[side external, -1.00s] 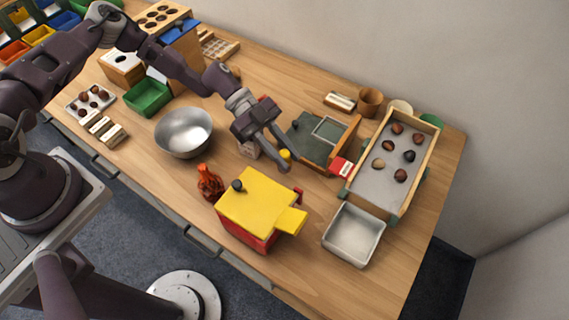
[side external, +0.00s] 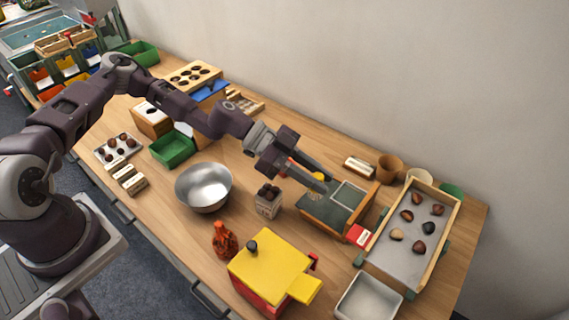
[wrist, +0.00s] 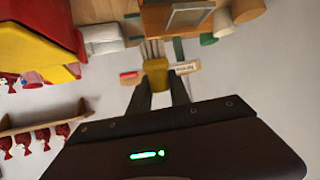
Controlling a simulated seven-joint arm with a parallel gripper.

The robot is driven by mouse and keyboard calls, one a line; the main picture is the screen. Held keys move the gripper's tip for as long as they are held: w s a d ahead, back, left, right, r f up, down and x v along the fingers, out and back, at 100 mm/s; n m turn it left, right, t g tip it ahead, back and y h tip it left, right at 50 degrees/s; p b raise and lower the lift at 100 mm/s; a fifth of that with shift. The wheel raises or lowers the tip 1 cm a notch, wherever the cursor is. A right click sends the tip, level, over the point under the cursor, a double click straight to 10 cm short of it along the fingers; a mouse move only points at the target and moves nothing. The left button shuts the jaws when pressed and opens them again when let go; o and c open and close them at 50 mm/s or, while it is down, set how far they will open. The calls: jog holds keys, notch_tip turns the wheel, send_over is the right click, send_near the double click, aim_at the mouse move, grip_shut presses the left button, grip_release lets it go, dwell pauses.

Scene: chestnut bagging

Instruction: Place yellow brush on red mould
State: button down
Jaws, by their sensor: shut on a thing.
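My gripper (side external: 318,184) is shut on the yellow brush (side external: 318,176), over the left part of a green-topped wooden board. I cannot tell the exact gap below it. In the wrist view the brush's yellow part (wrist: 158,76) sits between the fingers, with pale bristle-like strands beyond it. No red thing is clearly a mould. A small red block (side external: 358,235) with a white label lies right of the board. A red box (side external: 258,294) with a yellow lid stands near the front edge; it also shows in the wrist view (wrist: 40,38).
The green-topped board (side external: 318,208) is below my gripper. A carton (side external: 267,206) and steel bowl (side external: 203,183) stand left of it. A wooden-framed tray (side external: 392,250) with several chestnuts is at right; a pale empty tray (side external: 368,302) is in front. A red bottle (side external: 224,241) stands near the yellow lid.

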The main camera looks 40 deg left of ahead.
jog(key=w+a+f+n+t+y, duration=0.2)
jog(key=w+a+n+t+y, duration=0.55)
jog(key=n, duration=0.25)
jog(key=w+a+r+n+t+y, duration=0.2)
jog(key=w+a+r+n+y, duration=0.2)
jog(key=a+r+n+y, duration=0.45)
jog(key=shift+m+h, duration=0.6)
jog(key=shift+m, duration=0.05)
jog(key=f, duration=0.5)
jog(key=a+f, duration=0.1)
jog(key=f, duration=1.1)
jog(key=shift+s+a, duration=0.25)
jog(key=shift+a, duration=0.15)
jog(key=c, duration=1.2)
grip_release()
jog(key=shift+r, duration=0.1)
